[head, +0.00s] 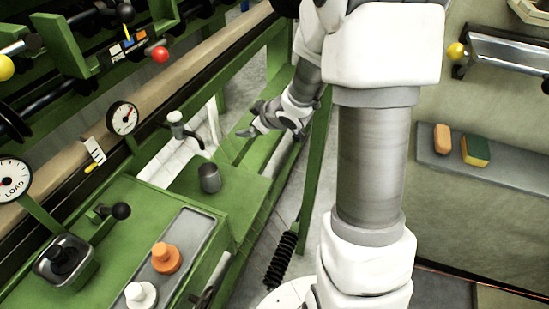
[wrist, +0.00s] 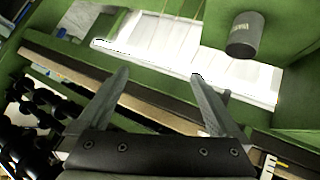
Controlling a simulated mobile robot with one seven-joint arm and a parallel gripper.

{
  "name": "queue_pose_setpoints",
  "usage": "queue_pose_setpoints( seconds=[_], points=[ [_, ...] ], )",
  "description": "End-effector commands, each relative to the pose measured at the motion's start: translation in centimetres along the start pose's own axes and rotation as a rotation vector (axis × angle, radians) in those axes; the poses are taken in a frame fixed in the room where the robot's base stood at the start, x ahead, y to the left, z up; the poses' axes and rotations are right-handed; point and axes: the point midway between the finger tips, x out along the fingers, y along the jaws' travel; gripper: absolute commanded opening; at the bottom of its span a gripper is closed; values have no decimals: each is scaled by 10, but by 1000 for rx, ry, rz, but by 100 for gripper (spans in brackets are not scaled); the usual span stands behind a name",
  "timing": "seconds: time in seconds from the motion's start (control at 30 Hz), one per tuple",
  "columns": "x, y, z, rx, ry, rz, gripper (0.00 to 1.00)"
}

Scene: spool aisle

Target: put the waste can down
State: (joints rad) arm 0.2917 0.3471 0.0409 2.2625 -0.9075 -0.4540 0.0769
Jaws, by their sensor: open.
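The waste can is a small dark grey cylinder (head: 209,178). It stands upright on a green surface left of the middle in the head view. It also shows at the upper right of the wrist view (wrist: 245,36). My gripper (head: 246,124) is to the right of the can and farther back, apart from it. In the wrist view my gripper (wrist: 158,76) has its two fingers spread with nothing between them. The can lies outside the fingers, beyond the right one.
An orange knob (head: 166,258) and a white knob (head: 141,294) stand on a grey tray at the front left. A small tap (head: 178,121) rises behind the can. A shelf (head: 505,168) at right holds an orange block and a sponge. Green beams run near my gripper.

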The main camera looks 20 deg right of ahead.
Motion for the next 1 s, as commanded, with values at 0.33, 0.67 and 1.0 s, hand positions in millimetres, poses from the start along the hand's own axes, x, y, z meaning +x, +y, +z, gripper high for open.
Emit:
queue_pose_setpoints(
  seconds=[0.33, 0.67, 1.0],
  points=[
    [-125, 22, -28, 185, -209, 246, 100],
    [-239, -43, -21, 451, -342, 227, 100],
    [-302, -119, -4, 609, -413, 70, 100]
  ],
)
